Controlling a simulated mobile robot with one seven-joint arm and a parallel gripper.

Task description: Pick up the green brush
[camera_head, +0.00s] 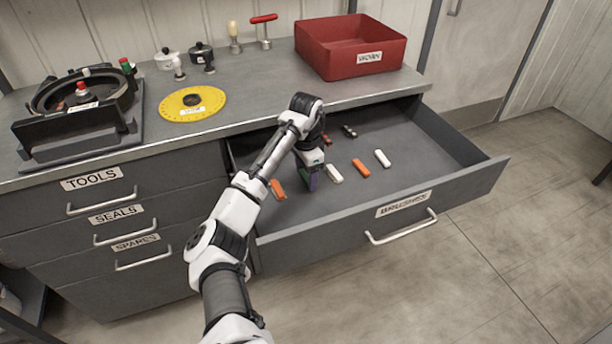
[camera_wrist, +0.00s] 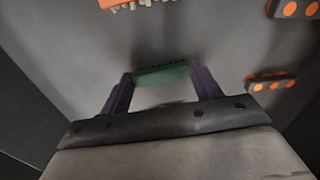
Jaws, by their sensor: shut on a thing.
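The green brush (camera_wrist: 162,74) is held between the two purple fingers of my gripper in the wrist view, spanning the gap from finger to finger. In the head view my gripper (camera_head: 310,180) points down inside the open drawer (camera_head: 420,150), towards its left part. The brush is mostly hidden by the fingers there, with only a hint of green showing. I cannot tell whether it touches the drawer floor.
Around my gripper in the drawer lie an orange brush (camera_head: 278,190), a white one (camera_head: 334,173), another orange one (camera_head: 361,168), another white one (camera_head: 382,158) and dark ones (camera_head: 349,131). A red bin (camera_head: 330,60) and a yellow disc (camera_head: 192,104) stand on the counter.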

